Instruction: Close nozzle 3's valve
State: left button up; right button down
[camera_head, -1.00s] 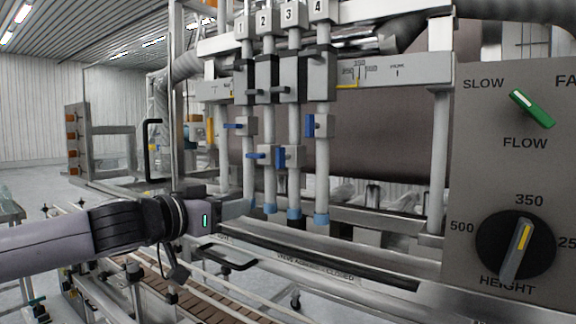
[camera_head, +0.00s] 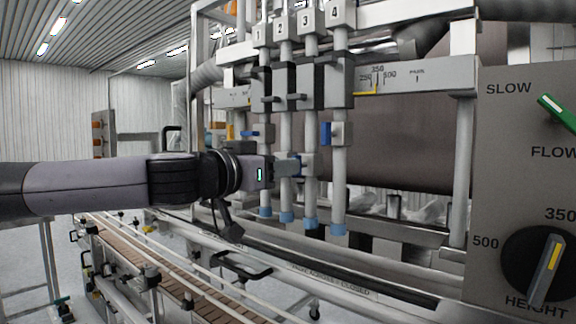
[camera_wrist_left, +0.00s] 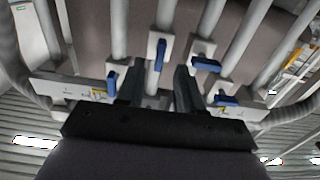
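Nozzle 3's valve is a light grey block on the third pipe, below number plate 3 (camera_head: 311,20). Its blue lever (camera_wrist_left: 160,55) shows in the left wrist view, in line with the pipe. My left gripper (camera_wrist_left: 158,78) is open, one dark finger on each side of that lever in the picture; I cannot tell if they touch it. In the head view the left gripper (camera_head: 290,167) is at the valve block (camera_head: 306,164) and hides most of the lever. My right gripper is not in view.
Nozzle 4's lever (camera_head: 326,133) is in line with its pipe. Nozzle 1's lever (camera_head: 250,133) and nozzle 2's lever (camera_wrist_left: 207,65) lie across theirs. A control panel (camera_head: 525,190) with dials stands at right. A conveyor (camera_head: 150,270) runs below.

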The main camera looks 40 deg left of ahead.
pick_arm(q)
jog(key=shift+w+d, duration=0.15)
jog(key=shift+w, duration=1.35)
grip_shut()
